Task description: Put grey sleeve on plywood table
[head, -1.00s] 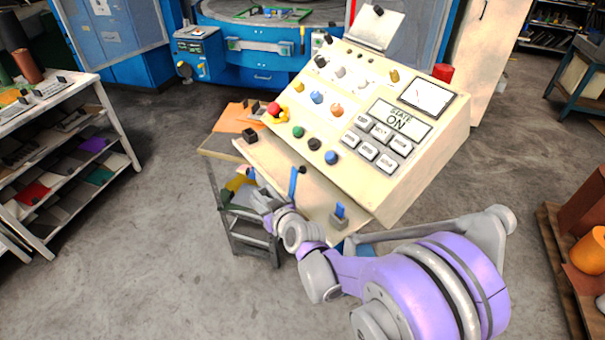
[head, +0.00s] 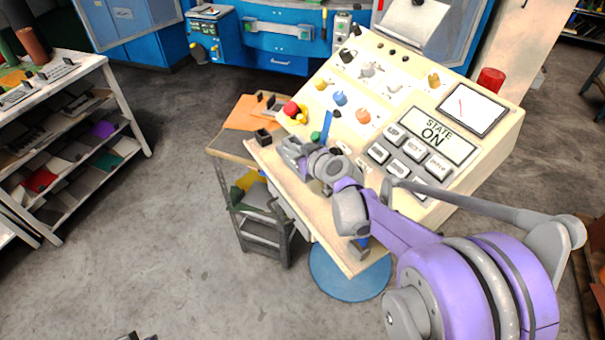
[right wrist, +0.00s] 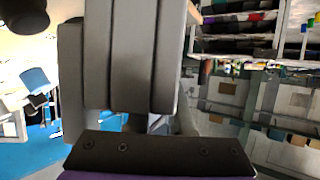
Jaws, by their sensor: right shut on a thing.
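My right gripper (head: 288,148) is above the front ledge of the beige control console in the head view. In the right wrist view a ribbed dark grey block, which looks like the grey sleeve (right wrist: 130,60), fills the middle, and the gripper is shut on it. In the head view it cannot be told apart from the grey fingers. A narrow blue bar (head: 327,126) shows beside the wrist. The plywood table (head: 222,152) looks to be the small light-topped one left of the console, with an orange sheet on it. A small dark tip at the bottom left edge may be my left gripper (head: 132,337).
The console (head: 470,165) with knobs and keys stands right of the gripper. A small black box (head: 263,136) is at the ledge's left end. A grey step stool (head: 262,228) stands below. A white shelf rack (head: 140,125) is at left. The floor between is clear.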

